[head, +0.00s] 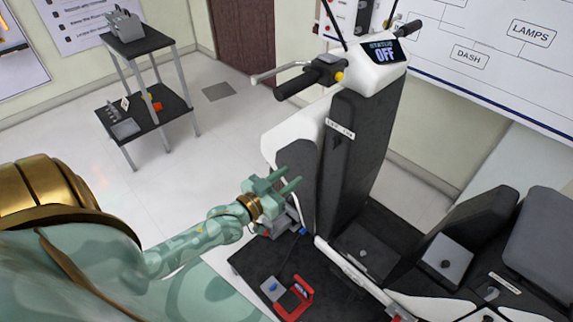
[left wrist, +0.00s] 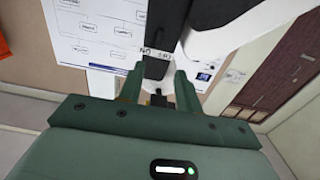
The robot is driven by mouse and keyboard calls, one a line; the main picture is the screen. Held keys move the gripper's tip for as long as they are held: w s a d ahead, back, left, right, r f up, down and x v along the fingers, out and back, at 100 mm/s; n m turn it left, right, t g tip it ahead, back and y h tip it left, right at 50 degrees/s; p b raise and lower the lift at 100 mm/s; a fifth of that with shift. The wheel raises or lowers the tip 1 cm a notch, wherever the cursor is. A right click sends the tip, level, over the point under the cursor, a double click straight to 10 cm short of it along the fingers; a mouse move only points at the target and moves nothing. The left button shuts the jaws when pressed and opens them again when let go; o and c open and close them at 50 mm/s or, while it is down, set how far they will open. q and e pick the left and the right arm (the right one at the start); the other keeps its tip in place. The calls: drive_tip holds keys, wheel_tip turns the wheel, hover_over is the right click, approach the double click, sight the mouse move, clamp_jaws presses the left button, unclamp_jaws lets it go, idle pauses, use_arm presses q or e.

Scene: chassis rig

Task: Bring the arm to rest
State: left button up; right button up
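My left arm reaches in from the lower left of the head view. Its green left gripper (head: 293,177) is in the air in front of the scooter-like chassis rig (head: 350,150), left of its dark upright column. The two fingers are apart, with nothing visibly held between them. In the left wrist view the left gripper (left wrist: 159,84) also shows parted fingers, with the dark column (left wrist: 158,40) beyond them. I cannot tell whether a fingertip touches the rig. My right gripper is not in view.
The rig's display (head: 384,54) reads OFF. A red-framed part (head: 294,298) lies on the dark base below my gripper, near a cable. A two-shelf stand (head: 145,45) holds grey parts at the back left. Open floor (head: 200,150) lies between stand and rig.

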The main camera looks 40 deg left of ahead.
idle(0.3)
use_arm(q)
drive_tip(key=s+a+f+m+g+y, duration=0.1)
drive_tip(key=s+a+f+g, duration=0.15)
drive_tip(key=f, duration=0.65)
drive_tip(key=s+a+f+g+y, duration=0.1)
drive_tip(key=s+f+g, duration=0.25)
drive_tip(key=f, duration=0.55)
drive_tip(key=s+d+f+g+y+b, duration=0.1)
drive_tip(key=s+f+g+b, duration=0.3)
drive_tip(key=s+f, duration=1.25)
drive_tip(key=s+d+f+g, duration=0.2)
drive_tip(key=s+d+f, duration=0.1)
drive_tip(key=s, duration=0.3)
drive_tip(key=s+d+f+m+g+b, duration=0.1)
drive_tip(key=s+d+f+g, duration=0.1)
drive_tip(key=s+f, duration=0.3)
drive_tip(key=s+d+f+g+b, duration=0.1)
drive_tip(key=s+d+f+g, duration=0.2)
drive_tip(key=s, duration=0.5)
drive_tip(key=shift+d+f, duration=0.6)
drive_tip(key=shift+f, duration=0.05)
